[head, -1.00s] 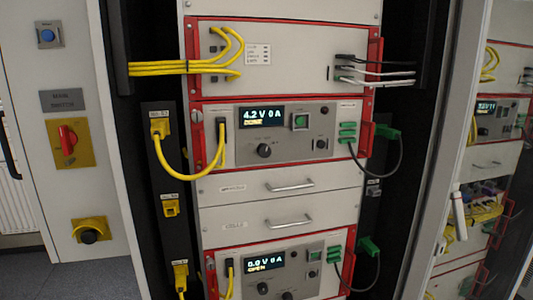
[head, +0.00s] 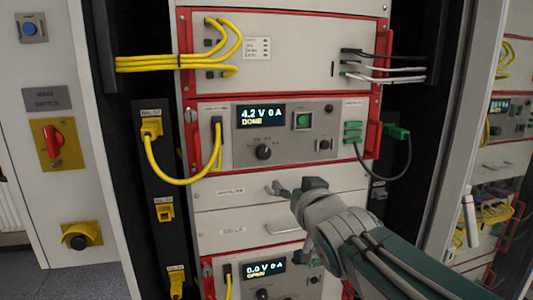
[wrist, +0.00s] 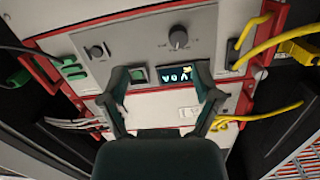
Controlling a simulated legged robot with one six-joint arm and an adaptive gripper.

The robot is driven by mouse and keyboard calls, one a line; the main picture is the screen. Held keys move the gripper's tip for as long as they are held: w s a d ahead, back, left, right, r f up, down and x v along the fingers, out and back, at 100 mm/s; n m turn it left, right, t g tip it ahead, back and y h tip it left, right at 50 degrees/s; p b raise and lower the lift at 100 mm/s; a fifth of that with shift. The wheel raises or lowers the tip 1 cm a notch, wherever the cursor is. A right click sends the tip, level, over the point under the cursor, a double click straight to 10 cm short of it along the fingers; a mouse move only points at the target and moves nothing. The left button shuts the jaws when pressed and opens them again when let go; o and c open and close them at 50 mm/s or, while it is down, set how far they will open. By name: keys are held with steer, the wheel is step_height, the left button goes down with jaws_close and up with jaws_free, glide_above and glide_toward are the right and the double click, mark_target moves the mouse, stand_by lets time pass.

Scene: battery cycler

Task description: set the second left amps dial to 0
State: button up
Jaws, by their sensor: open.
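The upper cycler unit has a grey panel (head: 245,148) with a lit display (head: 261,115) reading "4.2 V 0 A DONE". A black dial (head: 263,152) sits under the display, with a smaller knob (head: 324,144) to its right. In the wrist view, upside down, are the same dial (wrist: 178,38), smaller knob (wrist: 97,50) and display (wrist: 172,77). The lower unit's display (head: 264,269) reads "0.0 V 0 A OPEN", with a dial (head: 262,294) below it. I cannot read the dial labels. My gripper (head: 290,187) is open and empty, in front of the upper drawer, below the upper dial; it also shows in the wrist view (wrist: 162,72).
Yellow cables (head: 180,63) and a yellow lead (head: 180,181) loop at the left, and green plugs (head: 397,132) at the right. Red handles (head: 373,140) stick out at the unit's sides. A drawer handle (head: 282,234) lies below my gripper. A red main switch (head: 53,143) is far left.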

mark_target(265, 155)
steer(key=shift+n+t+y, duration=0.3)
steer(key=shift+t+y, duration=0.1)
steer(key=shift+y, duration=0.3)
steer(key=x, duration=0.4)
steer(key=a+r+x, duration=0.1)
steer(key=x, duration=0.3)
steer(key=r+x, duration=0.1)
steer(key=x, duration=0.3)
steer(key=shift+w+a, duration=0.1)
steer(key=shift+a, duration=0.35)
jaws_close()
